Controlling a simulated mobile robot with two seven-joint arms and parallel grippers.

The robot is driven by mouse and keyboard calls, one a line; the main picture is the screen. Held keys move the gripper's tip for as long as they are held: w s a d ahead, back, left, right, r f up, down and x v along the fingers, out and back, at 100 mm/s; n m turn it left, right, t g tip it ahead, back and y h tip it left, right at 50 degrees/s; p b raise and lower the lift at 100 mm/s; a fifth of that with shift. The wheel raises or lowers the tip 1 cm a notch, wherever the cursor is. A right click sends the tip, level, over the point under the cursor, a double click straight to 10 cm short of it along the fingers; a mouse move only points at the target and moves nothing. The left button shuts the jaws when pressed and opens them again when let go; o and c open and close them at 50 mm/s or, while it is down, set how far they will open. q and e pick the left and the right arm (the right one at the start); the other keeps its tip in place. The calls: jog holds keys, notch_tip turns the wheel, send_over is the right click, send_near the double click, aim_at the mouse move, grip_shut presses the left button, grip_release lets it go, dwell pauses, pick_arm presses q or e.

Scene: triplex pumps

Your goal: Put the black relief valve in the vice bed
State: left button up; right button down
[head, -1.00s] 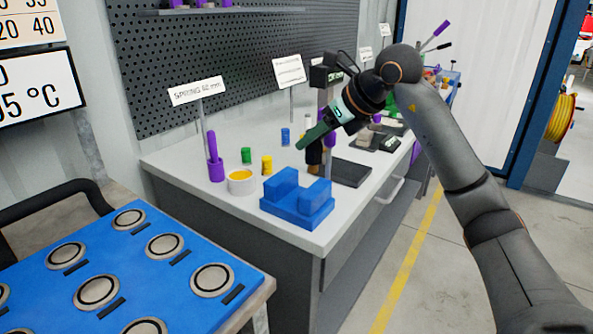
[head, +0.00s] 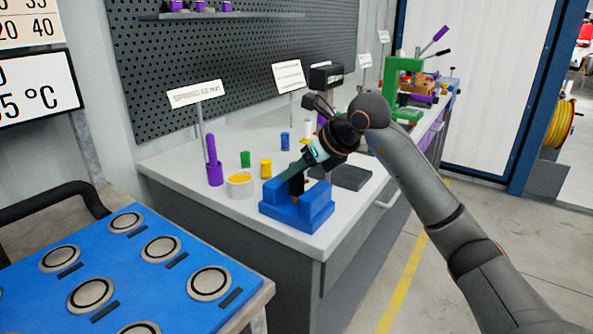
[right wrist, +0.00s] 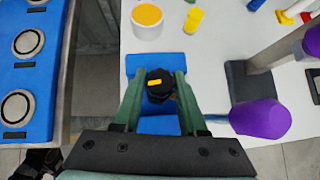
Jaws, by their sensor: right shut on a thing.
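The black relief valve (right wrist: 160,94) has a small yellow mark on top and sits between the green fingers of my right gripper (right wrist: 157,80) in the right wrist view. In the head view the right gripper (head: 289,179) is over the blue vice bed (head: 290,215), with the dark valve (head: 297,186) upright at the gap between its two blocks. The bed also shows on both sides of the valve in the right wrist view (right wrist: 148,62). I cannot tell whether the valve touches the bed's floor. My left gripper is not in view.
A white pot with yellow contents (head: 240,183), a yellow cylinder (head: 266,168), a green one (head: 245,159) and a blue one (head: 285,141) stand behind the bed. A purple part (head: 214,172) stands at left. A dark plate (head: 350,176) lies to the right.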

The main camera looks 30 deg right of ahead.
jog(key=shift+c, duration=2.3)
grip_release()
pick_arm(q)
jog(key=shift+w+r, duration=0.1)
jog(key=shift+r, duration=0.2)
pick_arm(e)
jog(key=shift+s+r, duration=0.1)
jog(key=shift+r, duration=0.15)
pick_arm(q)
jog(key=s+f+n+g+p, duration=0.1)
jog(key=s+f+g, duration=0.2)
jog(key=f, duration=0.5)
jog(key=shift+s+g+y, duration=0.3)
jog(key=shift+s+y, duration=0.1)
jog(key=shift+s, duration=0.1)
pick_arm(e)
jog(key=v, duration=1.1)
jog(key=shift+s, duration=0.3)
jog(key=shift+r, duration=0.15)
